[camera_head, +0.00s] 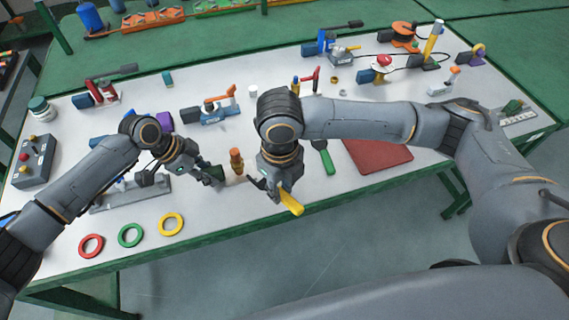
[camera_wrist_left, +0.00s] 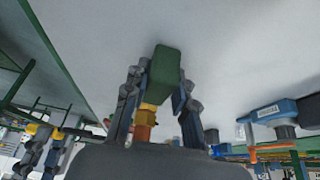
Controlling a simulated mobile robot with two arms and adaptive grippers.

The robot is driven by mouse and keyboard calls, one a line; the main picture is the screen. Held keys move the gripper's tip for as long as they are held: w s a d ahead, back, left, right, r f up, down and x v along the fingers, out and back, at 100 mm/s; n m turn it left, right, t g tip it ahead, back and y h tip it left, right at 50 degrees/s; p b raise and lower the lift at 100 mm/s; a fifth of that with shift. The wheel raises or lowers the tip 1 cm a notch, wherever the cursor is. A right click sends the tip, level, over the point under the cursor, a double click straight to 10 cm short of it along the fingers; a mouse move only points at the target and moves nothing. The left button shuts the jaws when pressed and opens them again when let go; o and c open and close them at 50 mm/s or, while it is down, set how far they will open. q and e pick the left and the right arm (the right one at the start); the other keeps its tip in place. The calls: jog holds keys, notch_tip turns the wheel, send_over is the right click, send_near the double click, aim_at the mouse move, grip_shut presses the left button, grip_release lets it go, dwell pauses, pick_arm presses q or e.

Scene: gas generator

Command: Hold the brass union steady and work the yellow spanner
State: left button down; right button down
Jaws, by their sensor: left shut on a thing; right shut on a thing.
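The yellow spanner (camera_head: 291,204) is in my right gripper (camera_head: 273,188), which is shut on it near the table's front edge. Its free end points down toward the front. My left gripper (camera_head: 207,177) is shut on a dark green block (camera_head: 217,173). In the left wrist view the green block (camera_wrist_left: 163,72) sits between both fingers. An orange-brown upright piece (camera_head: 237,161), perhaps the brass union, stands just right of the left gripper. An orange and yellow piece (camera_wrist_left: 145,122) shows partly behind the fingers in the wrist view; I cannot tell whether it is the same one.
Red (camera_head: 91,246), green (camera_head: 130,235) and yellow (camera_head: 171,224) rings lie at the front left. A green-handled tool (camera_head: 325,158) and a red mat (camera_head: 378,156) lie right of my right gripper. Several fixtures stand farther back. The front edge between the rings and spanner is clear.

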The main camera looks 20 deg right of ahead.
jog(key=shift+f, duration=0.1)
dwell(0.3)
jog(key=shift+w+a+f, duration=0.35)
jog(key=shift+w+f, duration=0.25)
jog(key=shift+f, duration=0.05)
jog(key=shift+w+a+f, duration=0.3)
jog(key=shift+w+f, duration=0.25)
jog(key=shift+f, duration=0.1)
jog(key=shift+w+a+f, duration=0.15)
jog(key=shift+w, duration=0.15)
jog(key=shift+w+a, duration=0.35)
jog(key=shift+w, duration=0.35)
jog(key=shift+w+a, duration=0.35)
jog(key=shift+w, duration=0.35)
jog(key=shift+w+a, duration=0.35)
jog(key=shift+w, duration=0.35)
jog(key=shift+s, duration=0.1)
